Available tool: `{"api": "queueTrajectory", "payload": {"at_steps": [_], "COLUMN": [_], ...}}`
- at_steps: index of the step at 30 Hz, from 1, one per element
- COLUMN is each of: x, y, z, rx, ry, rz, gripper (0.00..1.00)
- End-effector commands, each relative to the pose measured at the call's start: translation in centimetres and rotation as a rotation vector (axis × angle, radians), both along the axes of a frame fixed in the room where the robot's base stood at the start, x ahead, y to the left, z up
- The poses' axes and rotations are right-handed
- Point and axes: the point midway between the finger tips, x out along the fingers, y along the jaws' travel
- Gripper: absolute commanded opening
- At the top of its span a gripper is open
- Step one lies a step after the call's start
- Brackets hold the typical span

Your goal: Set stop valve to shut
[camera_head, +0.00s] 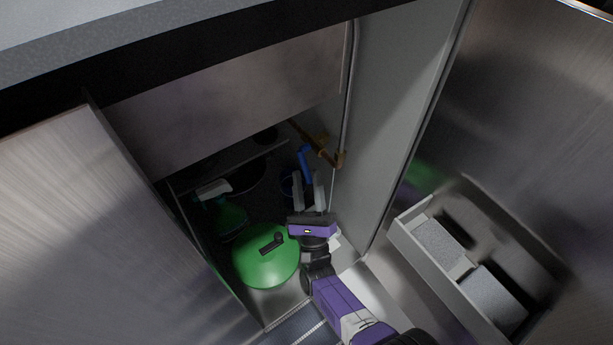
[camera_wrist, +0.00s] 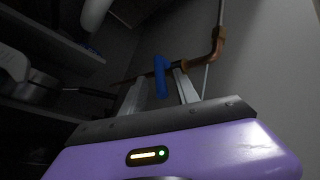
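The stop valve's blue lever handle (camera_head: 304,162) sits on a copper pipe (camera_head: 325,152) along the cabinet's right wall. In the wrist view the handle (camera_wrist: 161,77) stands roughly upright in front of the pipe (camera_wrist: 194,65). My gripper (camera_head: 308,178) is inside the cabinet, pointing at the valve, its two grey fingers spread. In the wrist view the handle shows in the gap between the fingertips of my gripper (camera_wrist: 160,82). A gap shows beside the handle; I cannot tell whether either finger touches it. The valve body is partly hidden.
A green round container (camera_head: 262,265) with a black handle stands on the cabinet floor left of my arm. A spray bottle (camera_head: 226,212) stands behind it, near a low shelf (camera_head: 225,165). An open door at right carries a bin (camera_head: 425,268) holding grey blocks. Another open door (camera_head: 95,220) is at left.

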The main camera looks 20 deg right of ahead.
Motion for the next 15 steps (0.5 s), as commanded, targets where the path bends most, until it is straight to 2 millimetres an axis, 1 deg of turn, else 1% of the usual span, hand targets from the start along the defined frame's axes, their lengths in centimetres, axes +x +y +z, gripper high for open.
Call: {"api": "queueTrajectory", "payload": {"at_steps": [3, 9, 15], "x": [-1.2, -2.8, -6.2], "y": [0.2, 0.4, 1.0], "z": [-1.3, -2.9, -2.4], "rx": [-0.001, -0.001, -0.001], "ry": [0.005, 0.004, 0.003], "rz": [0.000, 0.002, 0.004], "gripper": [0.37, 0.37, 0.37]}}
